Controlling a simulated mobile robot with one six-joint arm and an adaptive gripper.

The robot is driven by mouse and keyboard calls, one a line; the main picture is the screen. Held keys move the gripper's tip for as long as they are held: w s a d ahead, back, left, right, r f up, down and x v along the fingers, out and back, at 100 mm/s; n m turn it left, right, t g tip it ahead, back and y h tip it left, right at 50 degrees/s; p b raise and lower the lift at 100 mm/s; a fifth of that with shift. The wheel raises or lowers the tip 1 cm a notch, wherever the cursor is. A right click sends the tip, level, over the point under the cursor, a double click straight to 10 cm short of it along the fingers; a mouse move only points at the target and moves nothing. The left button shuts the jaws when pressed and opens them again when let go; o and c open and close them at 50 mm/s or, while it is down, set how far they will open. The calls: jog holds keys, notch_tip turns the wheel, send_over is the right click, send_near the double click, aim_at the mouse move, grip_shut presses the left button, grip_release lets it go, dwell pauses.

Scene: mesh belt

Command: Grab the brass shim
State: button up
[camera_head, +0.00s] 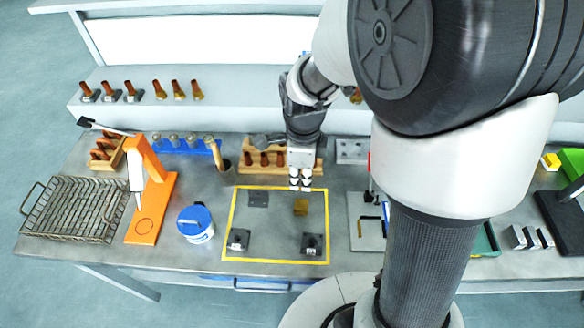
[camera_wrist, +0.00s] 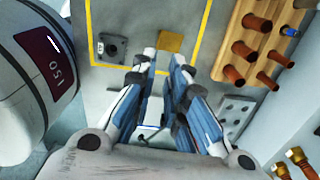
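The brass shim (camera_head: 301,207) is a small flat gold-brown square. It lies on the grey table inside the yellow-outlined area, towards its upper right. In the wrist view the shim (camera_wrist: 170,41) lies just beyond my fingertips. My gripper (camera_head: 300,184) hangs above the table at the back edge of the outlined area, pointing down, behind the shim. In the wrist view my gripper (camera_wrist: 164,60) shows its two fingers apart, with nothing between them. I see no contact with the shim.
A dark grey plate (camera_head: 258,199) and two dark blocks with knobs, left (camera_head: 238,240) and right (camera_head: 311,244), share the outlined area. A wooden rack with copper-coloured pegs (camera_wrist: 248,48) stands close by. A blue-lidded tub (camera_head: 195,223) stands left; the outlined area's middle is clear.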

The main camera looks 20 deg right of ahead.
aim_at(299, 210)
notch_tip(299, 210, down, 15)
jog(key=b, duration=0.5)
jog(key=shift+a, duration=0.1)
jog(key=shift+s+r, duration=0.1)
grip_shut()
jog(key=shift+r, duration=0.1)
